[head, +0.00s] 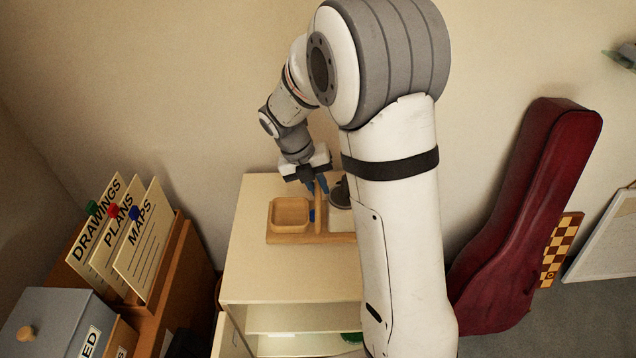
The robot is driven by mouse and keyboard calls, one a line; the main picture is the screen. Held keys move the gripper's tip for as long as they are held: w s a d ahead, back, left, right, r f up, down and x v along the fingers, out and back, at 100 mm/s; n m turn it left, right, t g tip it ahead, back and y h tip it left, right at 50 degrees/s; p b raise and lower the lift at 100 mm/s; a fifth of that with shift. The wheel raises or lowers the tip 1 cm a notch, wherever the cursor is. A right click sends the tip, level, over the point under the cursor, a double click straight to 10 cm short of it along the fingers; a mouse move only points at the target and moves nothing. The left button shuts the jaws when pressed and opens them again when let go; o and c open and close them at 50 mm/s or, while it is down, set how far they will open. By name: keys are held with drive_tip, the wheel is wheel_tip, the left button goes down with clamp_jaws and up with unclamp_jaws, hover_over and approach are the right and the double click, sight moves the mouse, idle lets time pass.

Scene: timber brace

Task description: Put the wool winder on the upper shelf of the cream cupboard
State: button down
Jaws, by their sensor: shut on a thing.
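The cream cupboard (262,275) stands against the wall. Its front is open, with the upper shelf (290,318) partly in view below the top and a door (229,341) swung out at the left. A light wooden carrier (289,239) sits on the cupboard's top, with a square tray at its left and an upright handle in the middle. My gripper (317,187) points down and is shut at the top of this upright handle. A dark grey rounded object (338,196) shows just right of the handle, partly behind my arm. I cannot tell for sure which piece is the wool winder.
A brown file box (177,262) with cards marked DRAWINGS, PLANS and MAPS and a grey box (50,322) stand at the left. A dark red instrument case (527,215) and a chequered board (560,252) lean at the right. Something green (351,338) shows low in the cupboard.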

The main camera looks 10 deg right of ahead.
drive_tip(key=shift+f, duration=2.55)
drive_tip(key=c, duration=1.4)
unclamp_jaws()
